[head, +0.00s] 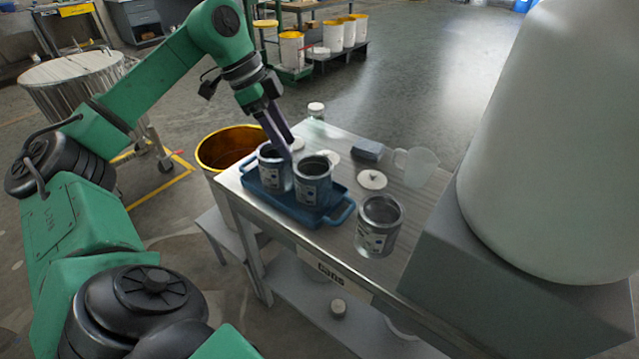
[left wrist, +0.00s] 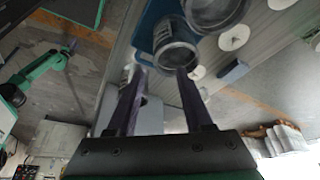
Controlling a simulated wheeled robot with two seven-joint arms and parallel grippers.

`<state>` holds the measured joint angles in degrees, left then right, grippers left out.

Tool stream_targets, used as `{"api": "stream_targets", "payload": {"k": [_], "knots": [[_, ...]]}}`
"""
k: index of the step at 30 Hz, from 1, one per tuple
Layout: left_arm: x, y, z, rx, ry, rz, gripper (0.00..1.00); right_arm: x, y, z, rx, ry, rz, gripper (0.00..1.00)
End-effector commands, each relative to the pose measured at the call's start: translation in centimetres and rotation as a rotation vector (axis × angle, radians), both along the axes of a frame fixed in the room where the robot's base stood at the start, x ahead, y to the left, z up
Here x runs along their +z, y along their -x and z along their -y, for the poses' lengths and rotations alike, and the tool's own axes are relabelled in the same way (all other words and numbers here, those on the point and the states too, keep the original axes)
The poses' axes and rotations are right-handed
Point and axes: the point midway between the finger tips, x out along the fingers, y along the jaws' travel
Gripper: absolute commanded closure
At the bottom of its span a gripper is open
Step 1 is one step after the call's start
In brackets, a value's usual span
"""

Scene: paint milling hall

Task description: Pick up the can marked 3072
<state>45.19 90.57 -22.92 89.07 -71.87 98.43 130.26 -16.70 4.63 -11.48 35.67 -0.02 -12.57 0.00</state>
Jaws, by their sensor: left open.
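Two open grey metal cans stand in a blue tray (head: 333,215) on the table: a left can (head: 274,172) and a right can (head: 312,184). A third open can (head: 380,228) stands on the bare tabletop to the right of the tray. All have pale labels, but I cannot read the numbers. My left gripper (head: 281,150) is open at the left can's rim and partly hides it. In the left wrist view, a can (left wrist: 176,45) shows beyond the open fingertips. I cannot tell whether they touch it. My right gripper is not in view.
On the table (head: 420,205) are a clear jug (head: 416,167), a dark blue block (head: 367,151), a white lid (head: 372,180) and a capped bottle (head: 316,112). A golden-lined drum (head: 232,148) stands beside it at the left. A large pale vessel (head: 560,140) blocks the right.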

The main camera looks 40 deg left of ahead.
Motion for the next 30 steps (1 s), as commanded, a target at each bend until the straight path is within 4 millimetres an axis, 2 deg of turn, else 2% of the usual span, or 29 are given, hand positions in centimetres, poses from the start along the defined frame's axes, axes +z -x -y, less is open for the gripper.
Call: {"api": "stream_targets", "payload": {"k": [2,6,14,18,21,27,29,30], "knots": [[-2.2,-0.3,0.7,-0.005,0.001,-0.006,0.49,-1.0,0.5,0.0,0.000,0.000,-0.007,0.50],[-5.5,-1.2,1.9,-0.009,0.003,-0.005,0.49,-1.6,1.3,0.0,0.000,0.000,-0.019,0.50],[-8.9,-2.0,3.3,-0.011,0.004,-0.002,0.49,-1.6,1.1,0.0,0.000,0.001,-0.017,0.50],[-11.4,-2.6,4.3,-0.012,0.006,-0.002,0.49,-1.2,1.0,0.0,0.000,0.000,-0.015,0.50],[-12.5,-2.8,4.7,-0.011,0.006,0.001,0.49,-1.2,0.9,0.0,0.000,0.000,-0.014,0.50],[-12.7,-2.9,4.7,-0.011,0.005,0.001,0.49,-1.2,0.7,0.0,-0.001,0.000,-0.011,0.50],[-12.7,-2.9,4.7,-0.012,0.005,0.002,0.72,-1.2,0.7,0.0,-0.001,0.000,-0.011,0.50],[-12.7,-2.9,4.7,-0.011,0.005,0.001,0.87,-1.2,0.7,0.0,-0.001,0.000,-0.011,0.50]]}}
